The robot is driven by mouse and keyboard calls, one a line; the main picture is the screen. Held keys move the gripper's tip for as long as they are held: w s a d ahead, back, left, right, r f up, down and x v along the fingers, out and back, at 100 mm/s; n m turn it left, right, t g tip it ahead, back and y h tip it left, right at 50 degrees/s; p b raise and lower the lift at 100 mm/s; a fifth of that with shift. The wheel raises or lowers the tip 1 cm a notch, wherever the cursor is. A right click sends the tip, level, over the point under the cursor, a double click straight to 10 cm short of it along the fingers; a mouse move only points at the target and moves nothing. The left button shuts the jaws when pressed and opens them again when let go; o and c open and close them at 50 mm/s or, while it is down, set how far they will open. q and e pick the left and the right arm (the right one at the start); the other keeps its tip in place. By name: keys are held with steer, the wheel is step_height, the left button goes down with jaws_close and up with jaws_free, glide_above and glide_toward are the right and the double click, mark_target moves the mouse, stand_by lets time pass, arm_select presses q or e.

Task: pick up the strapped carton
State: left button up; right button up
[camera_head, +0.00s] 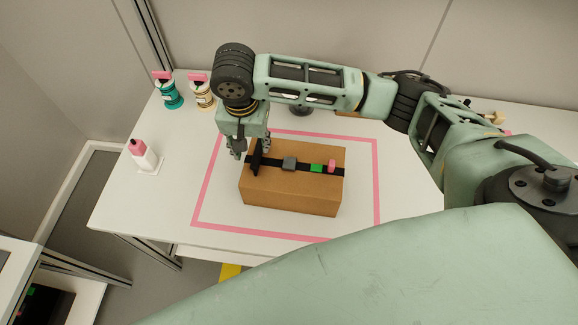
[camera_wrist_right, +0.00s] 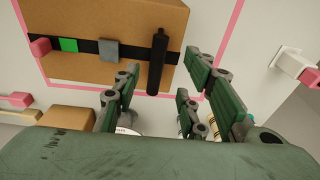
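The strapped carton (camera_head: 290,197) is a brown box lying on the white table inside a pink square outline. A black strap (camera_head: 262,162) runs across its top with a grey buckle, a green patch and a pink piece. A black upright-looking bar crosses the strap near the carton's left end; this bar (camera_wrist_right: 157,62) also shows in the right wrist view. My right gripper (camera_head: 250,152) is over the carton's left rear corner, pointing down. In the wrist view its fingers (camera_wrist_right: 163,75) are spread with nothing between the tips, and the bar lies ahead between them. My left gripper is not seen.
A teal bottle (camera_head: 172,95) and a cream bottle (camera_head: 203,95) stand at the table's back left. A white bottle with a pink cap (camera_head: 146,157) stands near the left edge. Another brown box (camera_wrist_right: 68,119) is behind the carton. Table left of the outline is mostly clear.

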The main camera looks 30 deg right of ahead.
mark_target(258, 150)
steer(key=shift+w+d+r, duration=0.15)
steer(key=shift+w+d, duration=0.15)
steer(key=shift+d, duration=0.05)
steer(key=shift+w+d+f, duration=0.1)
steer(key=shift+f, duration=0.2)
steer(key=f, duration=0.2)
steer(key=f+p, duration=0.1)
steer(key=f, duration=0.1)
steer(key=w+f+p, duration=0.1)
steer(key=f, duration=0.1)
steer(key=shift+d, duration=0.4)
steer(key=shift+f, duration=0.4)
steer(key=shift+c, duration=0.4)
jaws_close()
steer(key=shift+r, duration=0.1)
